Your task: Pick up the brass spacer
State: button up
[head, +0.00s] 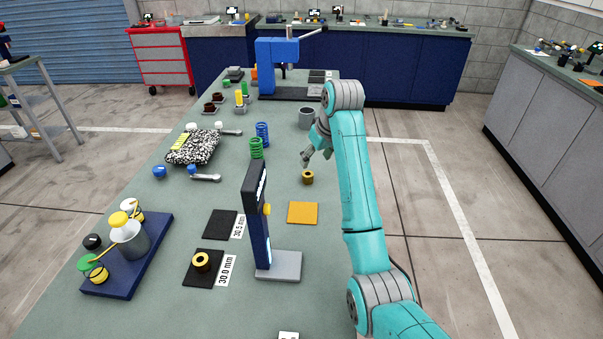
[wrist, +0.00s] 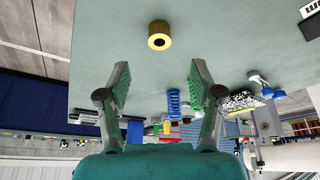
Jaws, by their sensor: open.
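A brass spacer (head: 307,180) stands on the grey-green bench near its right edge, behind an orange square pad. In the wrist view the same spacer (wrist: 159,27) is a short gold cylinder with a hole, past the fingertips and roughly centred between them. My gripper (head: 316,157) is open just above and behind the spacer, with a gap between them. In the wrist view its two fingers (wrist: 160,75) are spread wide with nothing between them. A second brass-coloured ring (head: 201,269) lies on a black pad labelled 30.0 mm at the front left.
The orange pad (head: 302,213) and an upright dark gauge on a stand (head: 279,267) are nearer the front. Green (head: 256,148) and blue (head: 262,134) springs stand left of the spacer. A grey cup (head: 305,118) is behind my gripper. The bench right around the spacer is clear.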

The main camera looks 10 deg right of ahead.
aim_at(308, 174)
jog(key=x, duration=0.9)
jog(key=shift+w+f, duration=0.1)
jog(key=shift+w, duration=0.2)
jog(key=shift+a, duration=0.1)
jog(key=c, duration=1.1)
grip_shut()
